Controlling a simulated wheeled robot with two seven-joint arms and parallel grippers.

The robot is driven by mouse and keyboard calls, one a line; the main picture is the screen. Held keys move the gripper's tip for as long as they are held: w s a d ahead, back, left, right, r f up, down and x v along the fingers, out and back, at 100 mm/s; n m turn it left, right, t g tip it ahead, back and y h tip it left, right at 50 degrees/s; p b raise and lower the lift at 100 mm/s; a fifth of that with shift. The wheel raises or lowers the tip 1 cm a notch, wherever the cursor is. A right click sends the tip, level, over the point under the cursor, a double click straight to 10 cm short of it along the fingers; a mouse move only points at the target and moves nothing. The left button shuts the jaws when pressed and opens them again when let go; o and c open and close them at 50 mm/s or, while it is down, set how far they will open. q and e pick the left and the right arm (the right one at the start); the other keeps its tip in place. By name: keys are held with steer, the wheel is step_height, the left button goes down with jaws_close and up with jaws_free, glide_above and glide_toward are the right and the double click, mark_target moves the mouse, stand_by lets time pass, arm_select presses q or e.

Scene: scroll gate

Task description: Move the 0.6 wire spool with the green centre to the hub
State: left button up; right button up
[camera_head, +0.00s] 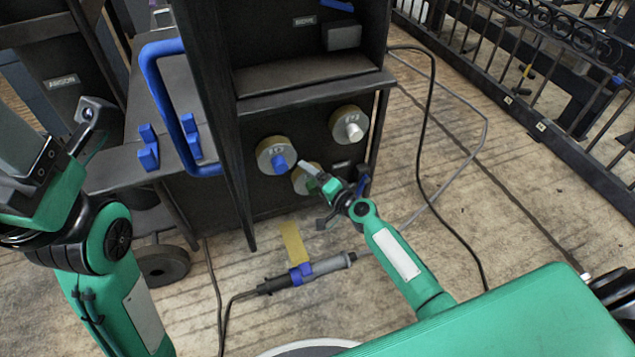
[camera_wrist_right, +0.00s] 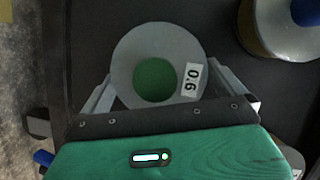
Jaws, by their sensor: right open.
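The 0.6 wire spool (camera_wrist_right: 185,52) has a pale round face, a green centre and a white 0.6 label in the right wrist view. In the head view the spool (camera_head: 301,183) sits low on the dark cabinet's front, partly hidden by my right gripper (camera_head: 316,177). In the right wrist view my right gripper (camera_wrist_right: 160,88) is open, with one finger at each side of the spool; I cannot tell whether they touch it. My left gripper (camera_head: 62,140) is at the left of the head view, away from the spools; its jaw opening is unclear. I cannot identify the hub.
A blue-centred spool (camera_head: 269,152) and a white-centred spool (camera_head: 347,124) are mounted close by. A blue handle (camera_head: 152,85) juts from the cabinet (camera_head: 240,185). A cabled tool (camera_head: 325,267) lies below. A black fence (camera_head: 520,75) stands right, with cables on the floor between.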

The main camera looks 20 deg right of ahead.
mark_target(313, 192)
steer(key=c, duration=1.6)
steer(key=o, duration=1)
steer(key=shift+c, duration=0.2)
steer(key=c, duration=0.4)
steer(key=shift+r, duration=0.15)
steer(key=shift+c, duration=0.7)
steer(key=shift+s, duration=0.2)
steer(key=shift+s+d, duration=0.15)
steer(key=shift+s, duration=3.45)
steer(key=shift+s, duration=0.2)
